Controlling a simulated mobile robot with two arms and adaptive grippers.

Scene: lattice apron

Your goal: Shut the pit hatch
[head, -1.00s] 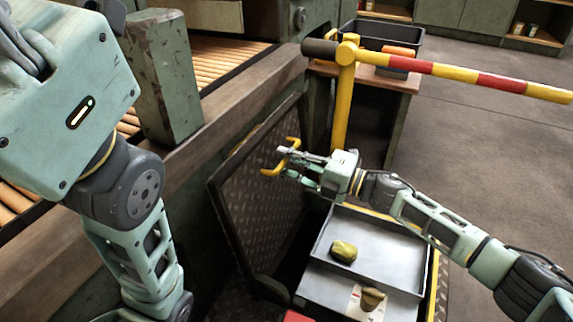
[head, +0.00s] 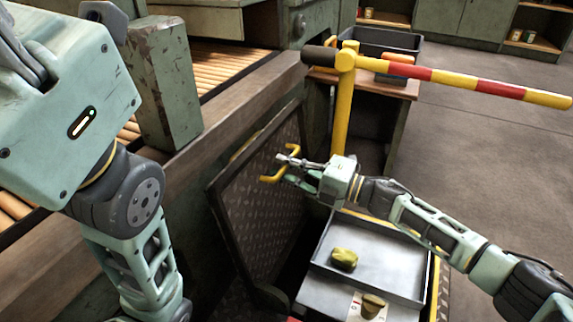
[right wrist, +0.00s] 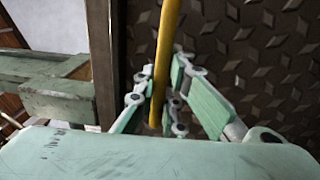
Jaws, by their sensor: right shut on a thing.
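The pit hatch (head: 240,208) is a dark, diamond-patterned metal plate in a frame. It stands open, tilted up against the bench side in the head view. A yellow bar handle (head: 268,179) sticks out from its face. My right gripper (head: 287,168) is shut on this handle. In the right wrist view, the yellow handle (right wrist: 168,50) runs between the fingers (right wrist: 158,100), with the patterned plate (right wrist: 260,60) behind. The pit opening beside the hatch's foot is dark and partly hidden. My left arm shows at the left, but its gripper is out of view.
A grey metal tray (head: 395,270) with a yellowish lump (head: 344,259) lies right of the hatch. A yellow post (head: 342,110) carries a red-and-yellow barrier arm (head: 450,80) behind my right gripper. A roller bench (head: 215,70) stands left. Open floor lies right.

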